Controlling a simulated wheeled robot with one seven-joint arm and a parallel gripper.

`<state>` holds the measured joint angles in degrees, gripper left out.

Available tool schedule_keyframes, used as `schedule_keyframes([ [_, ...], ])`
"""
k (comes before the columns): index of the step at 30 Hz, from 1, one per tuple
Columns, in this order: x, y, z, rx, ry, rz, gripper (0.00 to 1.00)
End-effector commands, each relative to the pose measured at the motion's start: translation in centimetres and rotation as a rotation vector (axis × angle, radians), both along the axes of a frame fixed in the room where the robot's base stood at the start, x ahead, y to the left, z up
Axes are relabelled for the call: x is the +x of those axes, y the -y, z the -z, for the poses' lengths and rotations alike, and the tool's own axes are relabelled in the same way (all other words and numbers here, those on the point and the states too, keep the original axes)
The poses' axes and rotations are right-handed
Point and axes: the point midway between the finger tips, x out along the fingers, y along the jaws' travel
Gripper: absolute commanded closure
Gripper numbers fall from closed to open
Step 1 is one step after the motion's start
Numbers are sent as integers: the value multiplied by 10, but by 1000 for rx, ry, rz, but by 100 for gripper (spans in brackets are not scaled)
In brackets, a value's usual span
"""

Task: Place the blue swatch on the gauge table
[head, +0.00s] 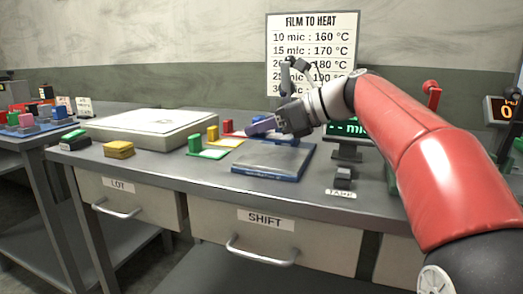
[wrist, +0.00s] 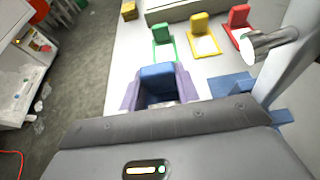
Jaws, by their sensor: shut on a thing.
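My gripper (head: 264,125) is raised above the bench in the head view, its fingers pointing left. In the wrist view its two purple fingers (wrist: 157,92) are closed on either side of a blue block, the blue swatch (wrist: 158,72). In the head view the swatch cannot be told apart from the fingers. A flat grey plate with a blue edge (head: 272,160), which looks like the gauge table, lies below and in front of my gripper, apart from it. The plate's top looks bare. In the wrist view my gripper's body hides most of that area.
Green (head: 195,144), yellow (head: 213,133) and red (head: 228,126) blocks stand on coloured mats behind and left. A blue mat (wrist: 232,85) is partly hidden. A large white slab (head: 150,128) lies left. The readout (head: 346,129) and a TARE button (head: 343,177) stand right.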

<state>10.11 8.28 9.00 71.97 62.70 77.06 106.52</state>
Motion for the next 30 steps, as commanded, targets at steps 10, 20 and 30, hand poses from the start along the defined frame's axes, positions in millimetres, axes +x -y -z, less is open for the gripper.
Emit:
schedule_keyframes([
  [10, -6, 2, 39, 0, 1, 0, 93],
  [20, -6, 3, 36, 0, 0, 0, 93],
  [30, -6, 3, 39, 0, -1, 0, 46],
])
